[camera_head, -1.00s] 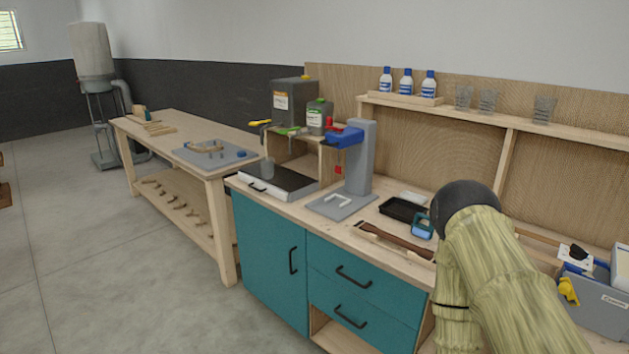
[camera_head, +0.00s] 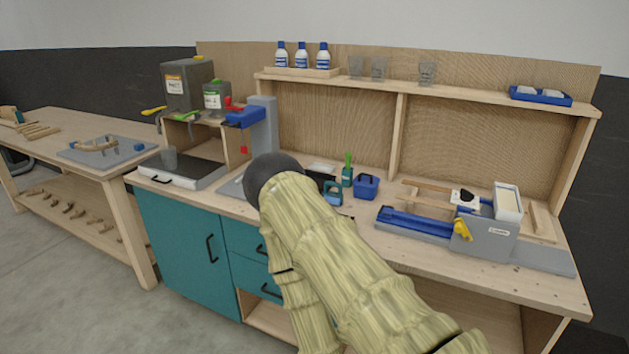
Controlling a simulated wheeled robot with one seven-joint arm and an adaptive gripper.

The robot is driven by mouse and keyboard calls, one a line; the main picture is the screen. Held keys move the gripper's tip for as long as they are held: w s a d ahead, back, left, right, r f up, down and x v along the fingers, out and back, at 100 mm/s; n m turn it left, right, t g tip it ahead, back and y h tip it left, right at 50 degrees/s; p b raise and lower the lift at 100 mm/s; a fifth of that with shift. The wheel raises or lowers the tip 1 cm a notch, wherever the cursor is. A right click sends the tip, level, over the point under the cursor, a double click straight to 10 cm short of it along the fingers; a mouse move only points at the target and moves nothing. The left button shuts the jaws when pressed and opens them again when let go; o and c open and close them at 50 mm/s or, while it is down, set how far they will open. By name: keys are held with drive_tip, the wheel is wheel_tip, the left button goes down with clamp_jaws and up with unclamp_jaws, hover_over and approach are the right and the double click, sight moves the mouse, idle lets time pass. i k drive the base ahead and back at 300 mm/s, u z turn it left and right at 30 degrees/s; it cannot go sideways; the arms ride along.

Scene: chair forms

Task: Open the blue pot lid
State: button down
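A small blue pot-like container (camera_head: 366,187) with a lid and a raised handle stands on the workbench, right of the bench's middle-left part. Its lid looks shut. My arm, in a pale yellow-green sleeve, reaches in from the bottom with a dark round joint at its far end. The joint is left of the blue pot and apart from it in the picture. My gripper's fingers do not show. The arm hides part of the bench front and top.
A teal-blue handled item (camera_head: 333,193) and a green-topped bottle (camera_head: 347,170) stand left of the pot. A grey and blue machine (camera_head: 485,238) with a yellow part fills the right side. A blue-headed press (camera_head: 262,125) stands left. Shelves are behind.

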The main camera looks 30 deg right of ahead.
sight(367, 180)
drive_tip(key=u, duration=0.8)
drive_tip(key=k, duration=0.9)
drive_tip(key=z, duration=1.1)
drive_tip(key=i, duration=0.35)
drive_tip(key=u, duration=0.05)
